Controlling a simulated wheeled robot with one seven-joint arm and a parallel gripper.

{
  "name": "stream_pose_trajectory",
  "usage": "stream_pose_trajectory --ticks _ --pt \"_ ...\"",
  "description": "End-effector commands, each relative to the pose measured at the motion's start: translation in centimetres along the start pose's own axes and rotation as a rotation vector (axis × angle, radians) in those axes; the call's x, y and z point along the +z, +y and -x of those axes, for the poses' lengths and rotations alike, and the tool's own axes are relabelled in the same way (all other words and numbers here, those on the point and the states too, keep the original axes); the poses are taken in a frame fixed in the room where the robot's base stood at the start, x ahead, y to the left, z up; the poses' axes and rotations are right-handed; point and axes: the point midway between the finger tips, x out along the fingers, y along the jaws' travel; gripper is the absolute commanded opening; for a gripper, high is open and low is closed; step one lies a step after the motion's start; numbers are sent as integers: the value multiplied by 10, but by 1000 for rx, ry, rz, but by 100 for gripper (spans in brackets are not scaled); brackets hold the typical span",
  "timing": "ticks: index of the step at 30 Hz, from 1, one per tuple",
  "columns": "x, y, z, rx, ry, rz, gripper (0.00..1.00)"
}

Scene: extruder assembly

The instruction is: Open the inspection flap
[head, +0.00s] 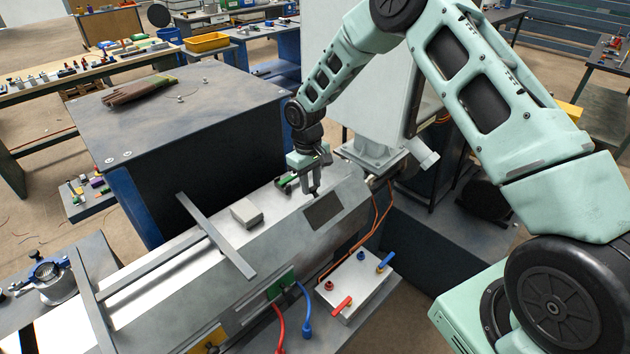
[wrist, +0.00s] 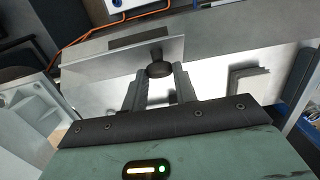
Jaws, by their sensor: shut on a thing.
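The inspection flap (wrist: 110,62) seems to be the pale grey plate on the extruder casing in the wrist view. A dark round knob (wrist: 158,70) stands by its edge. My gripper (wrist: 160,84) is shut on this knob, with one finger on each side. In the head view my gripper (head: 313,190) points down at the top of the casing (head: 270,225), just behind a dark rectangular patch (head: 323,211). I cannot tell how far the flap stands open.
A small grey block (head: 246,212) and a long flat bar (head: 215,237) lie on the casing left of my gripper. A white switch box (head: 355,285) with red and blue handles and orange cables stands in front. A dark-topped cabinet (head: 185,110) stands behind.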

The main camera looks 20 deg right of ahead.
Motion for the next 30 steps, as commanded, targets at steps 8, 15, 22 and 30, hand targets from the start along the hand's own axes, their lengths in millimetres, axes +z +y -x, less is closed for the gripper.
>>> stream_pose_trajectory --ticks 8,15,22,30 --pt "-2 -1 -1 0 -8 2 0" --pt "-2 -1 -1 0 -7 1 45" --pt "-1 0 0 0 -8 1 50" --pt "-3 0 15 1 -3 0 50"
